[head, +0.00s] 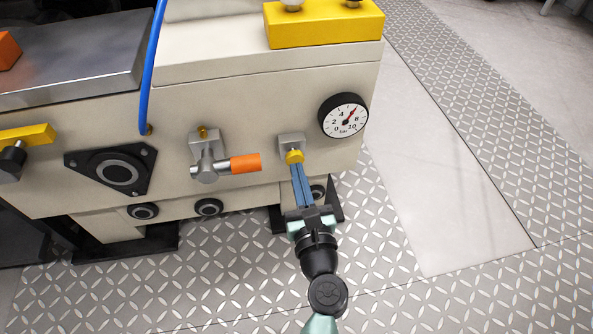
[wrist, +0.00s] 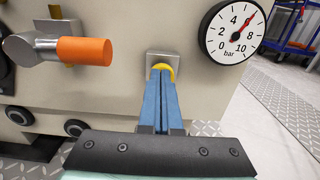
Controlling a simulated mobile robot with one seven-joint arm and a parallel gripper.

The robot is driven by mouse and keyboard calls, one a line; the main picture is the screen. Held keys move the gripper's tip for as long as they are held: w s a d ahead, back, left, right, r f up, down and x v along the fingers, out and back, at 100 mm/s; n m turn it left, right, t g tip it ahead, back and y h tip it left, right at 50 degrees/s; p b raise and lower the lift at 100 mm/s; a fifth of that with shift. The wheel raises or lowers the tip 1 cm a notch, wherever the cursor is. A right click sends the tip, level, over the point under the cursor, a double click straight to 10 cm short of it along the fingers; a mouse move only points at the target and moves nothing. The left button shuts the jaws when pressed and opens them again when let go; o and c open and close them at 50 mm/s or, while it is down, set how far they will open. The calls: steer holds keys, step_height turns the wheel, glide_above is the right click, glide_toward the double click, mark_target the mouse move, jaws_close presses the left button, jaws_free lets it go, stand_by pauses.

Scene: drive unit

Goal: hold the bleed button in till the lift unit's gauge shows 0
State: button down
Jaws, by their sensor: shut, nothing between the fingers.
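The bleed button (head: 294,156) is a round yellow cap on a square metal block on the machine's cream front. It also shows in the wrist view (wrist: 168,67), partly hidden by my fingers. My gripper (head: 296,167) is shut and empty, its blue fingers pointing at the button. In the wrist view the fingertips (wrist: 161,73) overlap the cap's lower left; they look at or very near it, and I cannot tell whether it is pressed in. The gauge (head: 343,115), white with a black rim, is right of the button. In the wrist view its (wrist: 232,31) red needle points near 6 bar.
A valve with an orange handle (head: 245,163) sticks out left of the button. A blue hose (head: 151,70) runs down to the front further left. A yellow block (head: 323,22) sits on top. The floor (head: 440,180) to the right is clear.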

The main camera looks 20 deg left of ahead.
mark_target(295, 158)
steer(key=shift+x, duration=1)
